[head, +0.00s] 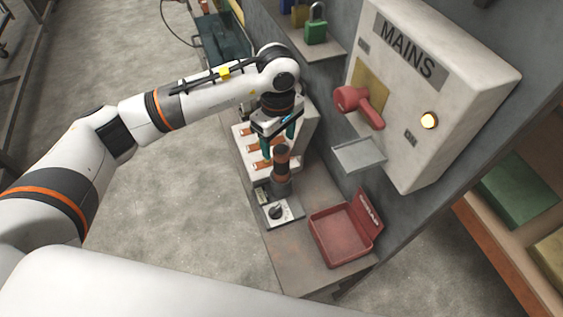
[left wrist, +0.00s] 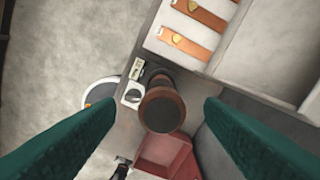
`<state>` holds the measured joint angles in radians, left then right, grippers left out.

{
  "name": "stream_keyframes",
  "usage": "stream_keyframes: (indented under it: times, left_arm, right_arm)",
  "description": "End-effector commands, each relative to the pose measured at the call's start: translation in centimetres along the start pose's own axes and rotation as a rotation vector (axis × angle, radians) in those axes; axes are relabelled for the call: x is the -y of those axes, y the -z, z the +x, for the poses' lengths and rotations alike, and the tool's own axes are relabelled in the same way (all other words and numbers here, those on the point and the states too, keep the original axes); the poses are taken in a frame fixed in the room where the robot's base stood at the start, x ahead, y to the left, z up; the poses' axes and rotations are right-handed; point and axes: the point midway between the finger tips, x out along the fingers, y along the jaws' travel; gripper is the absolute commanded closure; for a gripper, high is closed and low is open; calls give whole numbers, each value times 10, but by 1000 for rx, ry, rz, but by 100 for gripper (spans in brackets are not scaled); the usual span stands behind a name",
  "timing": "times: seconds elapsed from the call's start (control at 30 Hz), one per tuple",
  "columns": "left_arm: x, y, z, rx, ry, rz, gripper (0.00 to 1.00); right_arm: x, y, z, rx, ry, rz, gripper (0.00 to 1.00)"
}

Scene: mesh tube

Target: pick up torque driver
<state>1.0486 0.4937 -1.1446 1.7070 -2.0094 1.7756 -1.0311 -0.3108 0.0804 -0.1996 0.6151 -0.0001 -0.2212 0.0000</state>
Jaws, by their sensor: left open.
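The torque driver (head: 281,167), with a black and orange-brown handle, stands upright in a grey base with a dial (head: 275,211) on the bench. My left gripper (head: 278,140) is open, with its teal fingers pointing down just above the driver's top. In the left wrist view the driver's round top (left wrist: 162,109) sits between the two spread fingers, with a gap on both sides. The driver's lower part is mostly hidden below its handle in that view. My right gripper is not in view.
A white rack with orange-brown strips (head: 257,150) stands just behind the driver. A red tray (head: 318,243) is to the front right. On the wall side are a MAINS box (head: 460,90) with a red handle (head: 358,104) and a small grey shelf (head: 358,156).

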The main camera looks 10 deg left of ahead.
Motion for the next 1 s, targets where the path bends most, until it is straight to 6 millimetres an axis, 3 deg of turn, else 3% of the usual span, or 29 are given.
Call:
stream_keyframes:
  times: [0.27, 0.4, 0.53, 0.83, 1.0]
  left_arm:
    - [-1, 4, 21, -3, -2, 0, 37]
    - [-3, 11, 40, -3, -4, 1, 37]
    - [-2, 11, 59, -3, -1, -1, 37]
    - [-2, 10, 66, -1, 2, 1, 37]
    - [-2, 10, 66, -1, 2, 1, 65]
  right_arm:
    - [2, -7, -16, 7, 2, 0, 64]
    - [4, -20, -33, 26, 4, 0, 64]
    - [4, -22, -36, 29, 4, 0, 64]
    - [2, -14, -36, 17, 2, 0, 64]
    - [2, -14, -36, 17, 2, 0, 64]
